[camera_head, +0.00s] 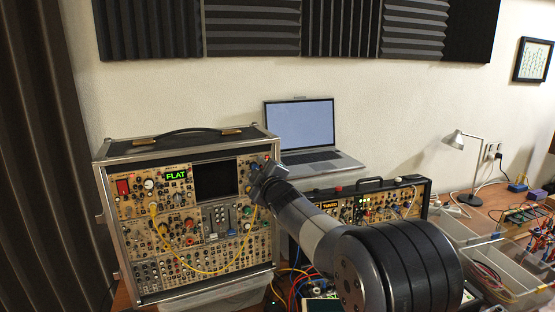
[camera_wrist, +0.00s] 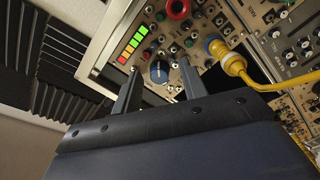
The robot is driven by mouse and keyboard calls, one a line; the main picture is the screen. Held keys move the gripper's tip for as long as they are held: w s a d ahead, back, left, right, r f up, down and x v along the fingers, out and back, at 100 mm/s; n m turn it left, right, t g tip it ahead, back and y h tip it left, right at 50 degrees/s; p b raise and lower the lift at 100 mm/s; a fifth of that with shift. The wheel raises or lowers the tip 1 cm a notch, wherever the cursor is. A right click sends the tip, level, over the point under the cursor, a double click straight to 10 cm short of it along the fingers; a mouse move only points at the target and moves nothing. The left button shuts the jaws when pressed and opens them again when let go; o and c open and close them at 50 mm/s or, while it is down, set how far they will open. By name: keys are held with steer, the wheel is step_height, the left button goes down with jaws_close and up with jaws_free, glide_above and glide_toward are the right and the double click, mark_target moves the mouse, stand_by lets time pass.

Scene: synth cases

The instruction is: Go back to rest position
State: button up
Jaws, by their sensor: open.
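My arm reaches from the lower right of the head view to the large synth case (camera_head: 150,243) at left. My gripper (camera_head: 262,178) is at the upper right part of that case's panel; its fingers are hard to make out there. In the wrist view my gripper (camera_wrist: 158,75) is open, its two fingers apart and pointing at the panel. A yellow cable (camera_wrist: 236,66) is plugged into the panel just right of the right finger. It also hangs across the case in the head view (camera_head: 188,268).
A smaller synth case (camera_head: 372,206) stands behind my arm, partly hidden. An open laptop (camera_head: 300,124) is behind both cases. A lamp (camera_head: 454,139), clear bins (camera_head: 490,262) and cables are at right. Dark foam panels (camera_head: 252,30) line the wall.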

steer(key=n, duration=1.4)
steer(key=shift+d+r+n+g+p, duration=0.1)
steer(key=shift+r+n+g+p, duration=0.05)
steer(key=shift+n+g+p, duration=0.15)
steer(key=shift+r, duration=0.1)
